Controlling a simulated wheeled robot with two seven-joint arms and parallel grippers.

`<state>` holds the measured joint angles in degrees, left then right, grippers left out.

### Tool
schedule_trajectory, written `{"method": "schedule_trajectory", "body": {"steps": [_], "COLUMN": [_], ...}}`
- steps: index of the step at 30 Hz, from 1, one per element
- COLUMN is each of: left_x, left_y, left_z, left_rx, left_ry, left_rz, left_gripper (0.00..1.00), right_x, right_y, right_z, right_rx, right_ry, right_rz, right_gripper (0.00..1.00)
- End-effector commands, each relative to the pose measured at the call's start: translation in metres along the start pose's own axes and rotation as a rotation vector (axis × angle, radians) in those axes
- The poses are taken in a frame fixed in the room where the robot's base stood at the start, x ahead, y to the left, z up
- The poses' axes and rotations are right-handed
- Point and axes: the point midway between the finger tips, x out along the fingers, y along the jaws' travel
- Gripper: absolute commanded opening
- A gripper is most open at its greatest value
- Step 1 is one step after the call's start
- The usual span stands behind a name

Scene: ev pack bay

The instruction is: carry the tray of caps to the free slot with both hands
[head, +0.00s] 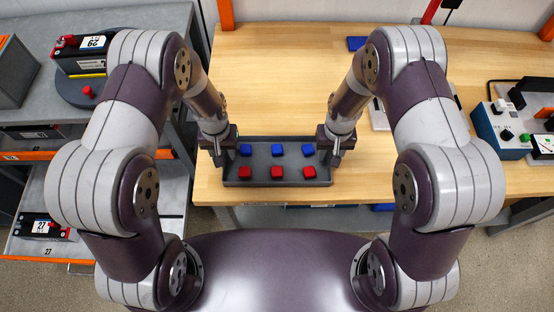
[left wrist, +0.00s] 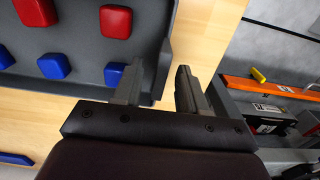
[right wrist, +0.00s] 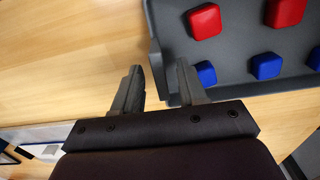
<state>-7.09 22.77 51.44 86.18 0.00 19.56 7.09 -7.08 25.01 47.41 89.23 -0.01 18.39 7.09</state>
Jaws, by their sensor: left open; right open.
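The dark grey tray (head: 262,160) sits at the front edge of the wooden table, with a row of blue caps (head: 277,150) behind a row of red caps (head: 277,172). My left gripper (head: 219,157) is open at the tray's left end. In the left wrist view its fingers (left wrist: 160,88) stand on either side of the tray's end wall. My right gripper (head: 336,155) is open at the right end. In the right wrist view its fingers (right wrist: 157,85) also stand either side of an end wall. Contact cannot be told. I cannot identify the free slot.
The wooden table (head: 285,85) is clear behind the tray. A blue box with knobs (head: 497,130) stands at the right, and a small blue item (head: 356,43) lies at the back. At the left, a black module (head: 83,55) stands on a round base above grey shelves with orange edges.

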Motion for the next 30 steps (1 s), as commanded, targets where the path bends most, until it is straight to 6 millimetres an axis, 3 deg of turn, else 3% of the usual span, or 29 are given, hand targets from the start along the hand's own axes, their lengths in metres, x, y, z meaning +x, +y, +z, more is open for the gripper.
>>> {"method": "schedule_trajectory", "body": {"steps": [12, 16, 26, 30], "left_x": [0.009, 0.009, 0.006, -0.009], "left_y": [0.000, 0.000, 0.000, 0.000], "left_z": [0.000, 0.000, 0.000, 0.000], "left_rx": [0.000, 0.000, 0.000, 0.000], "left_ry": [-0.001, -0.001, 0.000, 0.000], "left_rz": [0.000, 0.000, 0.000, 0.000], "left_gripper": [0.41, 0.00, 0.00, 0.00], "right_x": [0.009, 0.008, 0.006, -0.009], "right_y": [0.000, 0.000, 0.000, 0.000], "right_z": [0.000, 0.000, 0.000, 0.000], "right_rx": [0.000, 0.000, 0.000, 0.000], "right_ry": [0.001, 0.001, 0.001, 0.001], "right_rz": [0.000, 0.000, 0.000, 0.000], "right_gripper": [0.41, 0.00, 0.00, 0.00]}}
